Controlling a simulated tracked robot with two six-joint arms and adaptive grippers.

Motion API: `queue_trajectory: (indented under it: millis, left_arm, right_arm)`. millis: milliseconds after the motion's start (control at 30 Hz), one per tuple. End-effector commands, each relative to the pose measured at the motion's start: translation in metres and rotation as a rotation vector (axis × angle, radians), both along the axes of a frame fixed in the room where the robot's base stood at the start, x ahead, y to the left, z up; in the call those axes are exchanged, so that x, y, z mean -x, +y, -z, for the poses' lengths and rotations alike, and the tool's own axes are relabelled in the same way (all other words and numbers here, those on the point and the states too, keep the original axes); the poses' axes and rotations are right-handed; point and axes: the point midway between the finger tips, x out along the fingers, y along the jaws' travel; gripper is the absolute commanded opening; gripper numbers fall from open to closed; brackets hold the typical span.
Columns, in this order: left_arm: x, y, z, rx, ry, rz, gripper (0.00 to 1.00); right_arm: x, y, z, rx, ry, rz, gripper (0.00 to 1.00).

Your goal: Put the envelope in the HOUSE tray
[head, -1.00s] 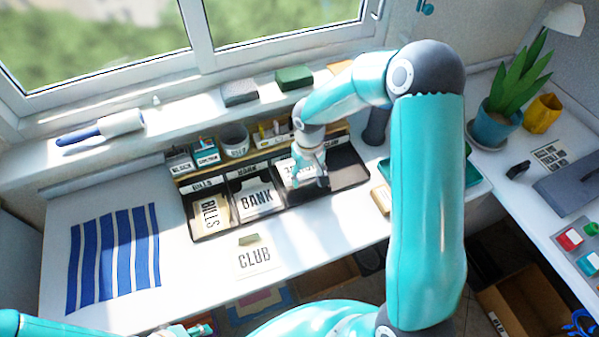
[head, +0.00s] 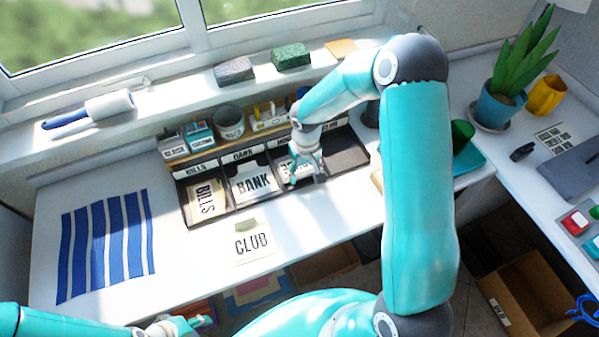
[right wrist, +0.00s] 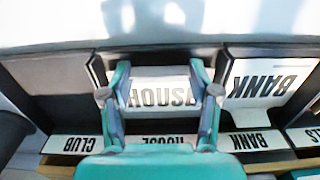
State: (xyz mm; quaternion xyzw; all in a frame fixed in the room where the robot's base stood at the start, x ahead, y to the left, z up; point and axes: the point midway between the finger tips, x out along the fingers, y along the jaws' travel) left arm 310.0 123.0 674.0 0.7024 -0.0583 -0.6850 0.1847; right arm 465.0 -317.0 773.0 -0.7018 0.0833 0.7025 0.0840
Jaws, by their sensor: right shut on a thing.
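The envelope (right wrist: 160,88) is white with HOUSE in black letters, upside down in the right wrist view. My right gripper (right wrist: 160,98) is shut on it, one finger at each side. It is at the HOUSE tray, a dark compartment with a white HOUSE label (right wrist: 168,141). Whether the envelope touches the tray floor I cannot tell. In the head view my right gripper (head: 306,180) is at the front of this compartment and partly hides the envelope. My left gripper (head: 188,325) is at the bottom edge, low and far from the trays; its jaws are unclear.
The BANK envelope (head: 254,182) and BILLS envelope (head: 205,198) lie in compartments to the left. The CLUB compartment (head: 347,158) on the right looks empty. A CLUB envelope (head: 253,243) lies on the desk in front. A striped blue cloth (head: 108,245) lies at left.

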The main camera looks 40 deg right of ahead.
Motion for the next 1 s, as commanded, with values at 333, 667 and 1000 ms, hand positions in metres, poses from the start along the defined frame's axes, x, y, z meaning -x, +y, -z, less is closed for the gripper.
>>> queue_trajectory:
  millis: [333,667,1000]
  left_arm:
    - [0.0,0.0,0.002,0.0,0.0,0.0,0.4]
    - [0.0,0.0,0.009,0.0,0.0,0.0,0.4]
    - [0.0,0.0,0.011,0.0,0.0,0.0,0.4]
  right_arm:
    - [0.0,0.0,0.002,0.0,0.0,-0.001,0.45]
    - [0.0,0.001,0.008,0.0,0.0,-0.002,0.45]
    - [-0.001,0.001,0.01,0.0,0.0,-0.002,0.83]
